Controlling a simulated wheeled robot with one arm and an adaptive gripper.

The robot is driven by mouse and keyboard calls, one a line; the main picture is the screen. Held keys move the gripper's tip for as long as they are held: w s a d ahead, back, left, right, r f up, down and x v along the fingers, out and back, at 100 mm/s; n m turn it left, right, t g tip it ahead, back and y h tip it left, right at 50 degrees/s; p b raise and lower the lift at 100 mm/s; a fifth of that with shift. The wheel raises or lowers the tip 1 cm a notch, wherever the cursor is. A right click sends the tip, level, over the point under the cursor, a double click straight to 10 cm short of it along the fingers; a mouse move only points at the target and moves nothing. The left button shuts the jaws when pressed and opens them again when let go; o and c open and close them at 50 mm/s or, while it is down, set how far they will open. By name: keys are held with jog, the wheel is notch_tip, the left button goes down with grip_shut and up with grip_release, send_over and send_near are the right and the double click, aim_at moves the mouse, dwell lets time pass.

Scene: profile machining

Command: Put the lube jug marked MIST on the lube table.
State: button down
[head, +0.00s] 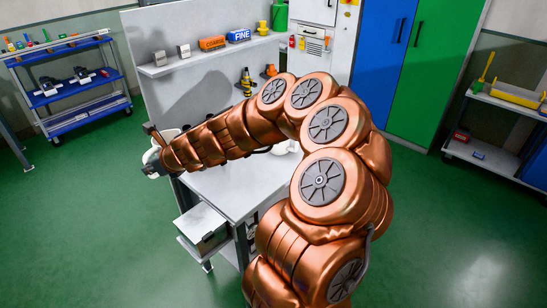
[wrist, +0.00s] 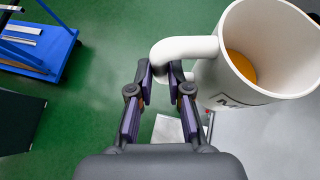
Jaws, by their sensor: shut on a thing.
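A white jug (wrist: 285,85) with amber liquid inside fills the upper right of the wrist view. My gripper (wrist: 160,78) is shut on the jug's handle (wrist: 185,48). In the head view my gripper (head: 153,163) is at the far left end of my arm, with a little of the white jug (head: 168,136) behind it. A grey-topped table (head: 235,190) stands under and right of my gripper; I cannot tell whether it is the lube table. The jug is near its left edge.
A white object (head: 285,147) is partly hidden behind my arm on the table. A wall shelf (head: 205,58) holds orange and blue boxes. A blue cart (head: 75,85) stands at the left, a rack (head: 495,125) at the right.

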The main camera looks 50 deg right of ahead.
jog(key=s+d+f+m+h+b, duration=0.1)
jog(key=s+d+f+b, duration=0.4)
jog(key=d, duration=0.6)
jog(key=s+d+m+h+b, duration=0.1)
jog(key=s+d+b, duration=0.2)
jog(key=s+d, duration=0.6)
jog(key=s+d+f+m+h+b, duration=0.1)
jog(key=s+d+f+b, duration=0.3)
jog(key=d, duration=0.8)
jog(key=shift+w+a+f+p, duration=0.15)
jog(key=shift+w+a+f, duration=0.35)
jog(key=shift+w, duration=2.2)
jog(key=shift+w+a+f+p, duration=0.2)
jog(key=shift+w+f, duration=0.55)
jog(key=shift+w, duration=1.9)
jog(key=shift+w+a+f+p, duration=0.1)
jog(key=shift+w+a+f, duration=0.45)
jog(key=shift+w, duration=2.15)
jog(key=shift+d+f, duration=0.15)
jog(key=shift+f, duration=0.1)
jog(key=c, duration=1.1)
grip_release()
